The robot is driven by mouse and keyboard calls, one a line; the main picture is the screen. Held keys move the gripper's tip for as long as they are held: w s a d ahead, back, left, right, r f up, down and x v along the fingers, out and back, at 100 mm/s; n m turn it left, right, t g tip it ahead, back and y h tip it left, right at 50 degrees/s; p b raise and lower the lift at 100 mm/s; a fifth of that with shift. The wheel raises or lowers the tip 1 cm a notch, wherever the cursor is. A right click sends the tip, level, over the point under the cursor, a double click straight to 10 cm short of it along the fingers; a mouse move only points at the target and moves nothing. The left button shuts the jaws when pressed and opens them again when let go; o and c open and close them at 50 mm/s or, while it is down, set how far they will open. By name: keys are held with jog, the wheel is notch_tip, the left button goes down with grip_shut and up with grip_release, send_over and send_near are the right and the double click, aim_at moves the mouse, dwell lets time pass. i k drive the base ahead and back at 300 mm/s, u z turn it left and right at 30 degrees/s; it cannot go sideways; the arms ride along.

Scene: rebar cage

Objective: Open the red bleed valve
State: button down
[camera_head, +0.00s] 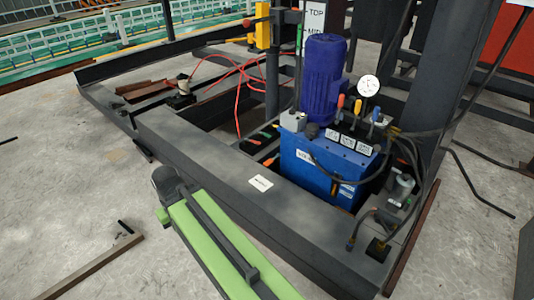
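A hydraulic power unit with a blue tank (318,165) stands inside the dark steel frame at centre right. A purple-blue motor (323,75) and a round white gauge (368,86) sit on top. Small levers stand beside the gauge: an orange-red one (341,101), an orange-yellow one (357,107) and a blue one (375,114). I cannot tell whether any of these is the red bleed valve, or how it is set. My green arm (215,240) reaches in from the bottom, left of the unit and apart from it. I cannot make out my gripper's fingers.
A dark beam (215,160) runs between my arm and the unit. Hoses and fittings (385,220) crowd the unit's right side, by a dark upright column (430,100). Red hoses (237,85) lie behind.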

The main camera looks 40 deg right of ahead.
aim_at(255, 142)
jog(key=u, duration=0.25)
jog(key=i, duration=2)
jog(key=z, duration=0.65)
